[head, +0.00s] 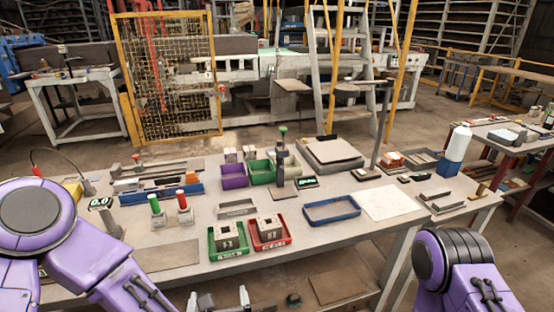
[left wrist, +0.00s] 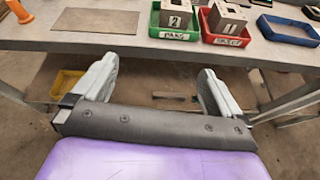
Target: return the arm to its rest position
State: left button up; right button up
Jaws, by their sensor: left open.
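My left gripper (head: 218,298) is open and empty at the bottom of the head view, in front of the table's near edge. My purple left arm (head: 95,265) comes in from the left. One hollow brick (head: 226,236) sits in the green tray (head: 229,255). Another hollow brick (head: 269,229) sits in the red tray (head: 272,245). Both bricks also show in the left wrist view, beyond the gripper and apart from it. My right arm (head: 462,275) shows at lower right; its gripper is out of view.
The workbench (head: 330,238) edge lies just beyond my left gripper. A blue tray (head: 332,209) looks empty. Red and green-topped cylinders (head: 183,207), bins (head: 234,176) and a gauge stand (head: 281,165) stand on the bench. A yellow bin (left wrist: 67,84) is below it.

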pick_arm(q)
jog(key=s+a+f+m+g+h+b, duration=0.1)
jog(key=s+a+f+m+g+h, duration=0.15)
jog(key=f+m, duration=0.75)
jog(key=s+a+f+m+g+h, duration=0.1)
jog(key=s+f+m+g, duration=0.15)
jog(key=f+m, duration=0.75)
jog(key=s+a+f+m+g+y+b, duration=0.1)
jog(key=s+a+f+m+g+y, duration=0.2)
jog(key=s+a+f+m, duration=0.3)
jog(key=s+a+m+g, duration=0.1)
jog(key=s+a+m, duration=0.4)
jog(key=s+a, duration=0.2)
jog(key=shift+a+f+g, duration=0.15)
jog(key=shift+a+g, duration=0.15)
jog(key=shift+a, duration=0.2)
pick_arm(e)
jog(key=f, duration=0.1)
jog(key=w+f, duration=0.1)
jog(key=shift+f, duration=0.35)
